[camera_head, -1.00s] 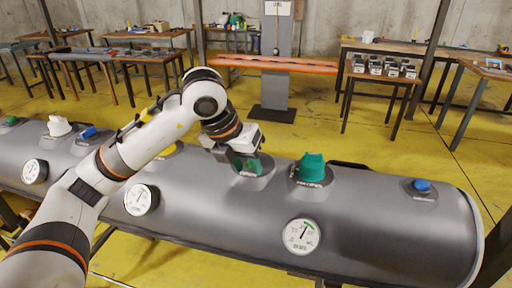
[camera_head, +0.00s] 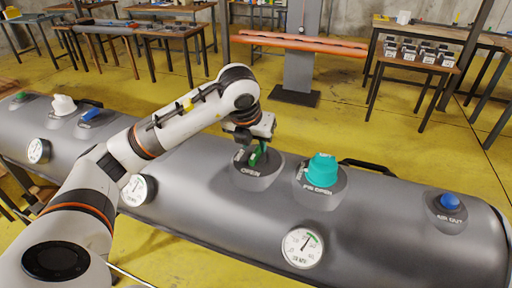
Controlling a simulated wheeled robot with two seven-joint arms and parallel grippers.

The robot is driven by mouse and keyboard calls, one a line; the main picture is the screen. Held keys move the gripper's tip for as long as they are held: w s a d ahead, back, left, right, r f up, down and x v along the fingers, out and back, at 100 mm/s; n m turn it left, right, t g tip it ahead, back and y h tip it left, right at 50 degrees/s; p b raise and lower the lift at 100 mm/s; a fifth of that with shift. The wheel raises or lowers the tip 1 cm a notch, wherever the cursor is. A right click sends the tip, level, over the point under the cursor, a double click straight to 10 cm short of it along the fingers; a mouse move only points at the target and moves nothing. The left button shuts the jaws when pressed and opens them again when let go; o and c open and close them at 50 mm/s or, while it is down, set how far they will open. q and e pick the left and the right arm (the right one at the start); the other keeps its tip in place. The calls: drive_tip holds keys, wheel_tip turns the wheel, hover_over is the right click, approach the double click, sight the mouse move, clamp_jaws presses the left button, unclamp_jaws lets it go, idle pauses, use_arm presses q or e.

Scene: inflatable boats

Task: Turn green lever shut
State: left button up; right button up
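The green lever (camera_head: 259,154) stands on a grey base (camera_head: 258,181) marked "OPEN", on top of the grey inflatable tube (camera_head: 225,205). My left gripper (camera_head: 254,146) reaches down over the lever from above, with its fingers at the lever's upper part. The fingers and wrist hide part of the lever, so I cannot tell whether they press on it. My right gripper does not show.
A teal cap (camera_head: 322,168) stands close to the right of the lever, with a black handle (camera_head: 366,165) behind it. A blue cap (camera_head: 449,201) is at the tube's right end. White gauges (camera_head: 303,247) are on the front side. Tables (camera_head: 415,65) stand behind.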

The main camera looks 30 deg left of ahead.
sight(256, 151)
use_arm(q)
drive_tip(key=shift+x, duration=1.7)
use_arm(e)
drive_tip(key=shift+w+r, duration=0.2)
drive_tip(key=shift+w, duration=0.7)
use_arm(q)
clamp_jaws()
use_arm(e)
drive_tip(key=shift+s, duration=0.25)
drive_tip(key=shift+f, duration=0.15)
